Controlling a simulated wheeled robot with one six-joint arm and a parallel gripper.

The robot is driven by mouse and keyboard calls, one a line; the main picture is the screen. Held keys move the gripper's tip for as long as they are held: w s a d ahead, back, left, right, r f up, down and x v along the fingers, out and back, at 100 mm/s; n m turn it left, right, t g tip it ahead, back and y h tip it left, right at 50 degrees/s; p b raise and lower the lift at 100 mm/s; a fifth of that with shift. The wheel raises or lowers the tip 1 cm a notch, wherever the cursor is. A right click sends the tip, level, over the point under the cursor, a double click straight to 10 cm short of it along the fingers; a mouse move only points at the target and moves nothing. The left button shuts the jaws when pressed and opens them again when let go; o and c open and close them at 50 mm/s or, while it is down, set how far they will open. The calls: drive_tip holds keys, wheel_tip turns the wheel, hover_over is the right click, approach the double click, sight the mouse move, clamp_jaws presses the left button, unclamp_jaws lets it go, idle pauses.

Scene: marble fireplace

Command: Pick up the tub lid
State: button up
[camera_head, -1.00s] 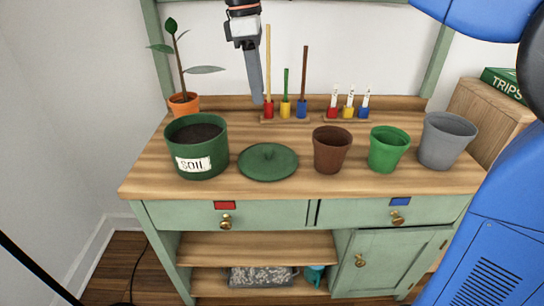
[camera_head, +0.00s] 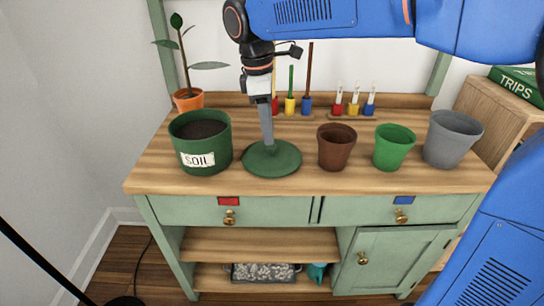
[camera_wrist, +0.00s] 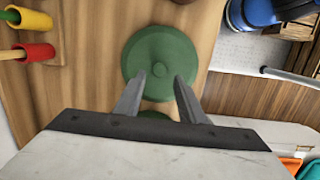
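The tub lid (camera_head: 290,163) is a round dark green disc lying flat on the wooden bench top, just right of the green soil tub (camera_head: 207,160). In the wrist view the lid (camera_wrist: 180,48) is in the upper middle, with its small round knob (camera_wrist: 160,71) visible. My gripper (camera_head: 269,148) points down over the lid in the head view. In the wrist view my gripper (camera_wrist: 159,78) is open, one finger on each side of the knob with gaps. I cannot tell how far the fingertips are above the lid. The tub is uncovered and holds dark soil.
A brown pot (camera_head: 336,148), a green pot (camera_head: 393,148) and a grey pot (camera_head: 450,140) stand to the right. Racks with coloured holders (camera_head: 290,107) and a potted plant (camera_head: 188,99) are behind. Bare wood (camera_head: 300,184) lies in front of the lid.

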sight(272, 152)
drive_tip(key=shift+d+f, duration=0.2)
drive_tip(key=shift+f, duration=1.1)
drive_tip(key=shift+d+f, duration=0.2)
drive_tip(key=shift+f, duration=1.05)
clamp_jaws()
